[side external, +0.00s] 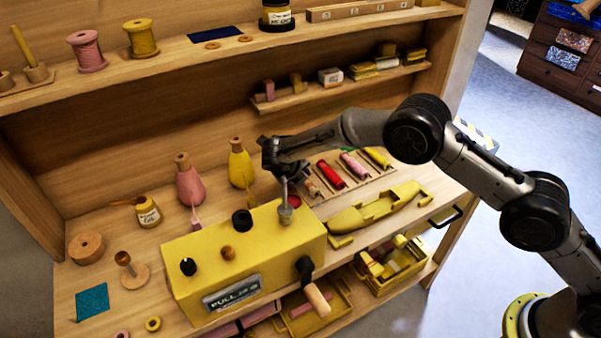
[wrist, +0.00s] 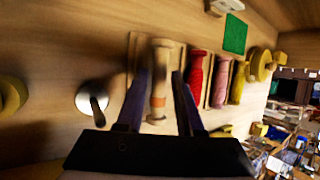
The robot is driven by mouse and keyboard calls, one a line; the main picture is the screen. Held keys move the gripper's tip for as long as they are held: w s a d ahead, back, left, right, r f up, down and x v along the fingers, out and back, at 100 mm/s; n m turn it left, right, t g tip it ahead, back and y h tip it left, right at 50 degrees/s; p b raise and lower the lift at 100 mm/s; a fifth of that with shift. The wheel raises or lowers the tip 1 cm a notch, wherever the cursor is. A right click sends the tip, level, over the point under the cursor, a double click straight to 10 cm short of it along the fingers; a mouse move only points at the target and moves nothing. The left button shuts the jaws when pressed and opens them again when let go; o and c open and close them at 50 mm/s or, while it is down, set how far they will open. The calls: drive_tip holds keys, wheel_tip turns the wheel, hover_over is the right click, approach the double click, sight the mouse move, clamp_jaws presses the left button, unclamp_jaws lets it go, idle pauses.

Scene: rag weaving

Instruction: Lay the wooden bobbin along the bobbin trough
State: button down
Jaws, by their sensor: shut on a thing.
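My gripper (wrist: 160,108) is shut on the wooden bobbin (wrist: 160,62), a pale spool with an orange band, which lies lengthwise between the two dark fingers. In the side view the gripper (side external: 298,178) is at the left end of a wooden rack (side external: 345,184), and the bobbin is partly hidden there. I cannot tell whether the bobbin touches the rack. Red, pink and yellow bobbins lie in the rack to the right. A yellow boat-shaped shuttle (side external: 352,219) with a long hollow lies in front of the rack; I cannot tell which hollow is the bobbin trough.
A yellow box (side external: 193,241) with knobs and a crank stands front left of the gripper, with a grey lever (side external: 285,210) close by. A shelf (side external: 345,83) overhangs the back.

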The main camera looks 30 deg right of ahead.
drive_tip(key=shift+c, duration=2.3)
unclamp_jaws()
drive_tip(key=shift+f, duration=0.1)
drive_tip(key=shift+s+a, duration=0.1)
drive_tip(key=v, duration=1.4)
